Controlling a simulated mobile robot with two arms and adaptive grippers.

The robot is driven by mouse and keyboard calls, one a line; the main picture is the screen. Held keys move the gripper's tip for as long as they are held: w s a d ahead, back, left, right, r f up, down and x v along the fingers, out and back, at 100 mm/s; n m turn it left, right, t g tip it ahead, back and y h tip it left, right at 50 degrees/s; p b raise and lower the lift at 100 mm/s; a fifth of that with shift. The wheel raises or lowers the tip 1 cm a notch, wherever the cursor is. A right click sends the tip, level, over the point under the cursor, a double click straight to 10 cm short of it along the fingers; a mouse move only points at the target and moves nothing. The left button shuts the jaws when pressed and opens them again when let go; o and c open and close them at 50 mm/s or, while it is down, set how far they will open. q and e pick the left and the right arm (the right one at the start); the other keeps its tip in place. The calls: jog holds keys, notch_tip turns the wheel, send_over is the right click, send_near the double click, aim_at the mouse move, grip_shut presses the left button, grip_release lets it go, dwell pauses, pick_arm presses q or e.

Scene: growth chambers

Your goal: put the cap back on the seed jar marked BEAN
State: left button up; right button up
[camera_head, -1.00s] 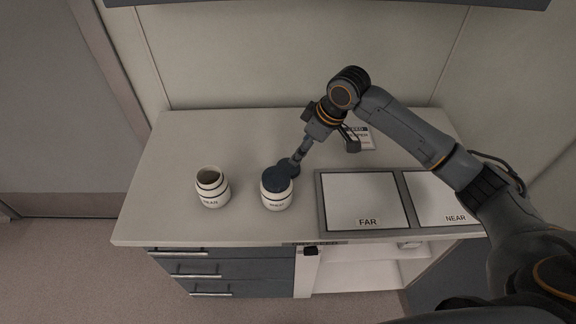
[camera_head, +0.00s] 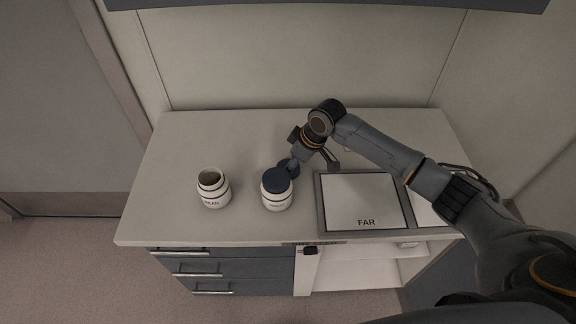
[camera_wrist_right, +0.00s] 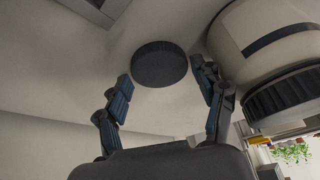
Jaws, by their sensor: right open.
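The open jar (camera_head: 212,194) stands upright at the left of the counter, with its mouth bare. A loose dark cap (camera_wrist_right: 160,64) lies flat on the counter behind the other jar, as the right wrist view shows. In the head view it is partly hidden by my arm and that jar. My right gripper (camera_wrist_right: 162,80) is open, low over the counter, with its fingertips on either side of the cap and a gap visible on both sides. My left gripper is not in view.
A white jar (camera_head: 277,196) with a dark cap on stands right beside my right gripper; it also shows close by in the right wrist view (camera_wrist_right: 262,40). A framed panel marked FAR (camera_head: 363,195) lies to the right. The counter's left and back (camera_head: 210,130) are clear.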

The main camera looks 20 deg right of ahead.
jog(key=shift+w+a+f, duration=0.1)
jog(key=shift+f, duration=0.2)
jog(key=shift+c, duration=0.2)
jog(key=c, duration=0.3)
jog(key=shift+r, duration=0.1)
notch_tip(320, 180, up, 10)
jog(key=b, duration=0.1)
dwell(0.4)
